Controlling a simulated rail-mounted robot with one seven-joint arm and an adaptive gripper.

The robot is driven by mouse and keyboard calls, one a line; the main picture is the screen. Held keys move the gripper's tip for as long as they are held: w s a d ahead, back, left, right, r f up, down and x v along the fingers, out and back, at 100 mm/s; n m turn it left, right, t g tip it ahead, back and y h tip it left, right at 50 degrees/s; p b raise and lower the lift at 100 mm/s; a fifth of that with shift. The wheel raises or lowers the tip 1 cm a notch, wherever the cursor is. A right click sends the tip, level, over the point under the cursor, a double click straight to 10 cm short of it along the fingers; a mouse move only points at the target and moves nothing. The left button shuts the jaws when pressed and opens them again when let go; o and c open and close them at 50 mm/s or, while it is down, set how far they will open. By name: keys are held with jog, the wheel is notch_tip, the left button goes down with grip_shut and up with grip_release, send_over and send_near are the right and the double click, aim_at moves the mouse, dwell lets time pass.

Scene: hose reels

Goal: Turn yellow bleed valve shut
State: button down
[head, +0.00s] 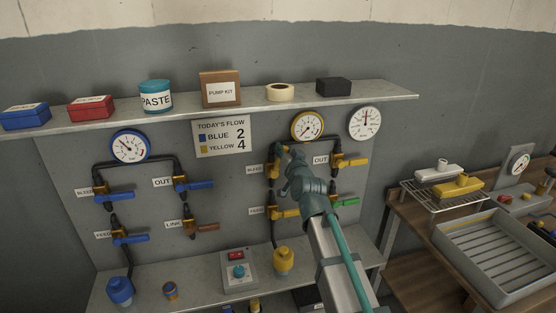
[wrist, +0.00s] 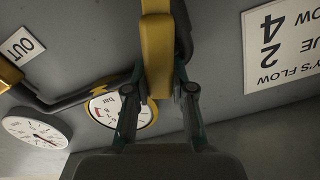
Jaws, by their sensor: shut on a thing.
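The yellow bleed valve (head: 274,169) is on the wall panel beside the left BLEED label of the yellow pipework, mostly hidden behind my arm in the head view. My gripper (head: 287,153) is at this valve, below the yellow gauge. In the wrist view my gripper (wrist: 160,85) is shut on the yellow handle (wrist: 157,50), with one finger on each side of it. The handle runs up and down in that view. The yellow-rimmed gauge (head: 308,126) is just above; it also shows behind the fingers in the wrist view (wrist: 103,112).
The yellow OUT valve (head: 350,162) is close to the right of my gripper, with a green-handled valve (head: 345,201) below. A shelf (head: 200,108) with boxes and a paste tin overhangs the panel. The blue valves (head: 127,238) are to the left. A workbench with a tray (head: 490,260) stands right.

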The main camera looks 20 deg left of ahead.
jog(key=w+d+f+m+b, duration=0.3)
jog(key=f+m, duration=0.5)
jog(key=m, duration=0.5)
jog(key=shift+d+f+m+b, duration=0.25)
jog(key=shift+d+m+b, duration=0.15)
jog(key=shift+d+b, duration=0.7)
jog(key=shift+w+a, duration=0.1)
jog(key=shift+a, duration=0.15)
jog(key=c, duration=1)
grip_release()
jog(key=shift+o, duration=0.2)
jog(key=v, duration=1.2)
